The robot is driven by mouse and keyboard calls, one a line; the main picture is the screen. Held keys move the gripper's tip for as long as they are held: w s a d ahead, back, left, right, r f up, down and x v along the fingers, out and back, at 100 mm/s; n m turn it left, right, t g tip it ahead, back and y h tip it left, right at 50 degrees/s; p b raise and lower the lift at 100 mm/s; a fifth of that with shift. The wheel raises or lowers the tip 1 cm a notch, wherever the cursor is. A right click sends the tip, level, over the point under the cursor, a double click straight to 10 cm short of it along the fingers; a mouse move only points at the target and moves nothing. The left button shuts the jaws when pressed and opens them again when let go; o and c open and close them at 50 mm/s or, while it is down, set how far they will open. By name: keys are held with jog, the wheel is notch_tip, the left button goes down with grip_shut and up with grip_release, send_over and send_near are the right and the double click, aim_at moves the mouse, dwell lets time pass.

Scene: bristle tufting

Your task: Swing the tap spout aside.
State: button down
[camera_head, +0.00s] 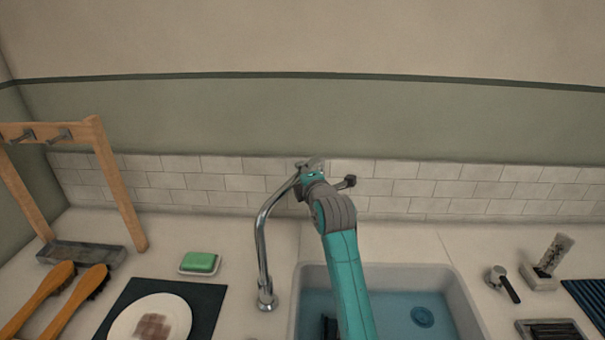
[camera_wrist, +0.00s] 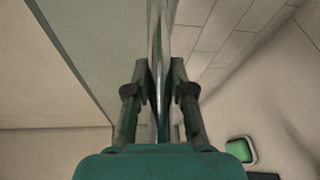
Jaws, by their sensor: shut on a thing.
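The chrome tap spout (camera_head: 262,230) rises from its base on the counter left of the sink and curves over to the right at the top. My gripper (camera_head: 303,166) is at the upper end of the spout, in front of the tiles. In the wrist view the spout (camera_wrist: 160,60) runs between the two fingers of my gripper (camera_wrist: 160,85), which are shut on it. The spout's outlet end is hidden by my gripper and arm in the head view.
The sink (camera_head: 455,305) holds blue water below my arm. A green soap (camera_head: 199,262) sits on a dish to the left. A plate (camera_head: 150,318) lies on a dark mat, near two brushes (camera_head: 62,300) and a wooden rack (camera_head: 118,190). A small tap handle (camera_head: 503,283) stands at right.

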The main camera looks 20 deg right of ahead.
jog(key=shift+w+a+n+g+y, duration=0.15)
jog(key=shift+w+a+n+y, duration=0.4)
jog(key=shift+a+y, duration=0.25)
jog(key=shift+w+a+n+g+y, duration=0.1)
jog(key=shift+w+a+n+y, duration=0.45)
jog(key=shift+a+y, duration=0.15)
jog(key=shift+w+a+n+g+y, duration=0.15)
jog(key=shift+w+a+n+y, duration=0.4)
jog(key=shift+a+y, duration=0.25)
jog(key=shift+a, duration=0.1)
jog(key=c, duration=1)
grip_release()
jog(key=shift+a, duration=0.1)
jog(key=v, duration=1.2)
